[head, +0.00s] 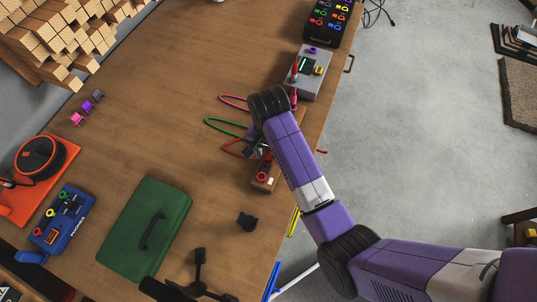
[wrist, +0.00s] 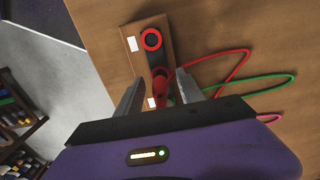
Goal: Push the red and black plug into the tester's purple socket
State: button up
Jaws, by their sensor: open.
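The grey tester (head: 308,84) stands at the table's right edge in the head view. Its purple socket (head: 312,50) is near its far end and looks empty. My gripper (wrist: 161,76) is open, its two fingers on either side of a red plug (wrist: 159,84) with a dark part. I cannot tell whether the fingers touch it. The plug is at a wooden block (wrist: 127,40), whose red ring socket (wrist: 152,39) is just beyond. In the head view my gripper is over the block (head: 262,184), far nearer than the tester, and my arm partly hides the plug.
Pink, green and red cables (head: 222,122) loop on the table left of my gripper. A red plug (head: 295,70) and a yellow socket (head: 319,70) show on the tester. A black panel (head: 327,20) stands behind it. A green case (head: 146,230) lies nearer; the table's middle is clear.

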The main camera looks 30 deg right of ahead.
grip_shut()
jog(key=shift+r, duration=0.1)
dwell(0.4)
